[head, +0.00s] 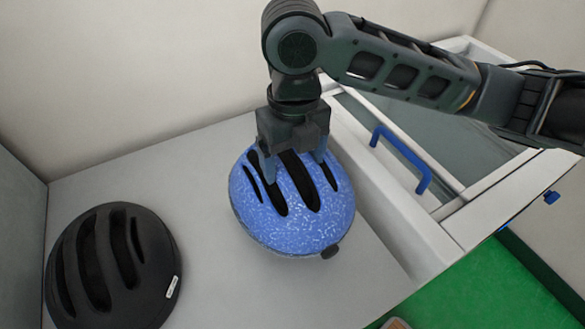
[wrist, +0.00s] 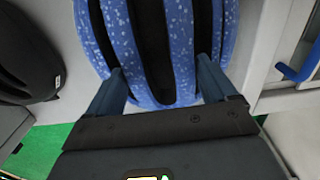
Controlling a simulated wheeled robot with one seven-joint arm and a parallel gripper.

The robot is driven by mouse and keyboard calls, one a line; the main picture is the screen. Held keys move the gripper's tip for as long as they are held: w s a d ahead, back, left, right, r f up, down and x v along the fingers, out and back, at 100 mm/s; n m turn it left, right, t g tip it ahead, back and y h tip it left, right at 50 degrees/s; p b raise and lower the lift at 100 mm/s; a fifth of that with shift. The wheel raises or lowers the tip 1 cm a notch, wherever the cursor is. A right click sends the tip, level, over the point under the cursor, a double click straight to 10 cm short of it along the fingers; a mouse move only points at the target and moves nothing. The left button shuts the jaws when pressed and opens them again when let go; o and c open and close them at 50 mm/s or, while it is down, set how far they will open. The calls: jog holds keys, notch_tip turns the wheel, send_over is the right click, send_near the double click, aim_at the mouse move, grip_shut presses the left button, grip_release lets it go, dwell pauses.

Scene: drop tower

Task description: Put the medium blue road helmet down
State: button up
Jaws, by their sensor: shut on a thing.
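The medium blue road helmet (head: 268,211) has white speckles and dark vent slots. In the head view it is over the light grey surface (head: 205,270), toward the back right of it. My gripper (head: 292,163) comes down from above and is shut on the helmet's upper shell. In the wrist view, the fingers of my gripper (wrist: 165,88) sit on either side of the blue helmet's ribs (wrist: 184,45). Whether the helmet's underside touches the surface cannot be told.
A black helmet (head: 145,235) rests at the left on the same surface, apart from the blue one. A white-framed unit with a blue handle (head: 402,160) stands at the right. Green floor (head: 490,285) shows at the lower right. Bare surface lies between the helmets.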

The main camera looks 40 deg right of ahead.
jog(key=shift+f, duration=2.05)
jog(key=shift+f, duration=0.2)
jog(key=o, duration=1.5)
jog(key=shift+r, duration=0.1)
notch_tip(320, 180, up, 12)
jog(key=shift+r, duration=0.1)
